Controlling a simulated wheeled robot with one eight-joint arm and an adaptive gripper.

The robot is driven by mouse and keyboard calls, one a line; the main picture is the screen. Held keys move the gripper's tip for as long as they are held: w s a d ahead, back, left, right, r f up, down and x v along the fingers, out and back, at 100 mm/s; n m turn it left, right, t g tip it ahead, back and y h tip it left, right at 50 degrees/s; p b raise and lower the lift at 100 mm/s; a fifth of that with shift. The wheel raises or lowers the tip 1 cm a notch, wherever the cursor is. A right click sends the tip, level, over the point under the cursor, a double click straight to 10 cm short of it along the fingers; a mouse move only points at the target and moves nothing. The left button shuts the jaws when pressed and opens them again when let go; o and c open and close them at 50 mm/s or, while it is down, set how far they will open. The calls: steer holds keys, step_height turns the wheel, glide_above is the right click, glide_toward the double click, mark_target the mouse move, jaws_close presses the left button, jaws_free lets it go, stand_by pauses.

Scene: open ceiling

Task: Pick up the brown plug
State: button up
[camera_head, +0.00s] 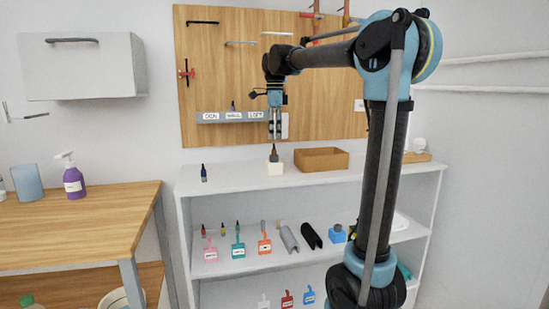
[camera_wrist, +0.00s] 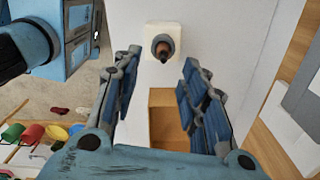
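The brown plug (camera_head: 273,153) stands upright in a small white block (camera_head: 274,169) on the top of the white shelf unit (camera_head: 370,176). In the wrist view the plug (camera_wrist: 163,48) is seen nearly end-on, with a dark ring around it, on the white block (camera_wrist: 173,32). My gripper (camera_head: 275,137) points down just above the plug. In the wrist view my gripper (camera_wrist: 160,62) has its two fingers well apart, with nothing between them. The plug shows just beyond the fingertips, roughly centred between them. Whether the fingertips overlap its height is hard to tell.
An open wooden box (camera_head: 321,158) stands just right of the block. A small dark blue bottle (camera_head: 204,174) stands to the left. A wooden pegboard (camera_head: 222,75) with a grey labelled ledge (camera_head: 213,119) is close behind my gripper. The shelf top between bottle and block is clear.

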mark_target(274, 146)
steer(key=shift+w+a+f, duration=0.1)
steer(key=shift+w+f, duration=0.05)
steer(key=shift+f, duration=1.4)
steer(key=shift+w+a+f, duration=0.1)
steer(key=shift+f, duration=1.45)
steer(key=c, duration=0.9)
